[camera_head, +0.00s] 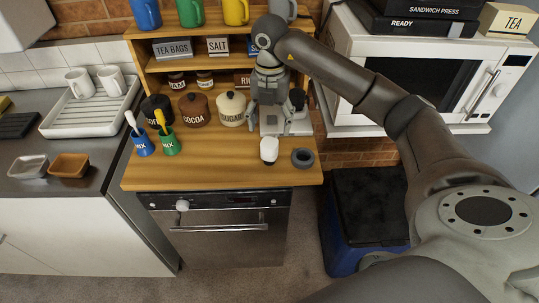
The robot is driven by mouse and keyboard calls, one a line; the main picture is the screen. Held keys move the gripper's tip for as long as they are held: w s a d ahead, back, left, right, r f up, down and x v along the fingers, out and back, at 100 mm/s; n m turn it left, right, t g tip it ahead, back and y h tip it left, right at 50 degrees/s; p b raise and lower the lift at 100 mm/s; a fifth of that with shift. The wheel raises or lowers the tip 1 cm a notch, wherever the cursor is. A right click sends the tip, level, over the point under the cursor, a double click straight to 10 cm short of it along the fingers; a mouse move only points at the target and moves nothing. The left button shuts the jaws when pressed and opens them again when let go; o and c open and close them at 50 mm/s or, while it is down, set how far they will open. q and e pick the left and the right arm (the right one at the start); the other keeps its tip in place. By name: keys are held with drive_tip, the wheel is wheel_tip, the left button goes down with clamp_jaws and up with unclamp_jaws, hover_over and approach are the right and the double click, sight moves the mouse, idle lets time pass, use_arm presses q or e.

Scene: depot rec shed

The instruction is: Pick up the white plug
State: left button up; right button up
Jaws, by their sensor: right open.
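A small white rounded piece (268,150), which looks like the white plug, stands near the front edge of the wooden counter. My right gripper (271,117) points down over the counter, behind and above the white piece. Its fingers are apart with nothing seen between them, and they do not appear to touch the white piece. My left gripper is not in view.
A dark ring (302,158) lies just right of the white piece. A grey object (298,126) is partly hidden behind my gripper. Canisters, including the sugar one (231,109), and blue (144,146) and green (170,145) cups stand left. The microwave (430,75) is right.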

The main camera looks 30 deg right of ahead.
sight(269, 142)
wheel_tip(269, 142, down, 5)
drive_tip(key=shift+r+p, duration=0.15)
drive_tip(key=shift+p, duration=0.3)
wheel_tip(269, 142, down, 5)
drive_tip(key=shift+w+p, duration=0.1)
drive_tip(key=shift+p, duration=1)
drive_tip(key=shift+f, duration=0.3)
drive_tip(key=shift+c, duration=0.3)
drive_tip(key=c, duration=1.1)
drive_tip(key=shift+o, duration=0.2)
drive_tip(key=shift+w+r, duration=0.1)
drive_tip(key=shift+r, duration=0.05)
